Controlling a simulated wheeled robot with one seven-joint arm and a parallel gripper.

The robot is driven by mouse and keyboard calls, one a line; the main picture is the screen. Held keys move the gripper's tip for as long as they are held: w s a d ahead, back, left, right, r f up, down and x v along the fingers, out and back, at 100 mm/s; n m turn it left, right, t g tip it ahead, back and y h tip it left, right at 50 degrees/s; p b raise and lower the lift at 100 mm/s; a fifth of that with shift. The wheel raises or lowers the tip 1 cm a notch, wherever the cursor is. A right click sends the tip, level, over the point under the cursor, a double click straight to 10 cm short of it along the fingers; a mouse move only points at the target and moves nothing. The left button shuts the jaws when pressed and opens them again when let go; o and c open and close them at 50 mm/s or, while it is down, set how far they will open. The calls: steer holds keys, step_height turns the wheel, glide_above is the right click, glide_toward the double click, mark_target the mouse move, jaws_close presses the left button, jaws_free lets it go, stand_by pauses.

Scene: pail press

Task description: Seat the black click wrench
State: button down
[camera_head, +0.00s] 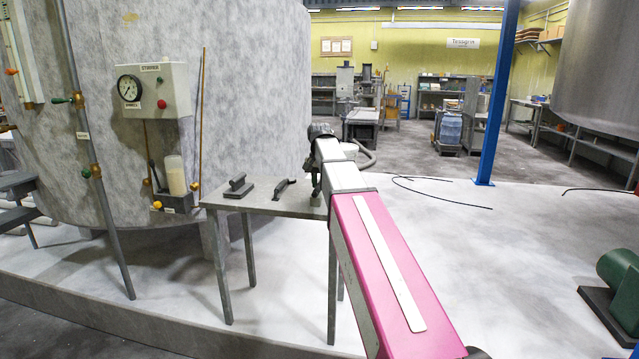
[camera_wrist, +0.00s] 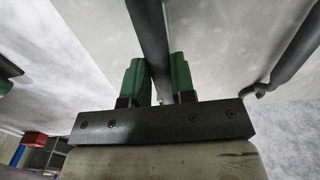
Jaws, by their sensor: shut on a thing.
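My gripper (camera_wrist: 157,72) has two green fingers, closed on both sides of a dark straight bar, the black click wrench (camera_wrist: 150,30). The bar runs up and out of the wrist view, so its far end is hidden. In the head view my arm reaches over the right end of a grey table (camera_head: 265,208). The gripper and the wrench are mostly hidden there behind the arm.
A dark handled block (camera_head: 238,186) and a curved dark handle (camera_head: 284,187) lie on the table. A grey tank with a gauge box (camera_head: 155,90) stands behind left. A blue post (camera_head: 497,95) stands right. A dark rod (camera_wrist: 295,50) shows in the wrist view.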

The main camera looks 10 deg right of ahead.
steer(key=c, duration=0.9)
jaws_free()
steer(key=shift+o, duration=0.2)
step_height(320, 180, up, 11)
steer(key=shift+f, duration=0.1)
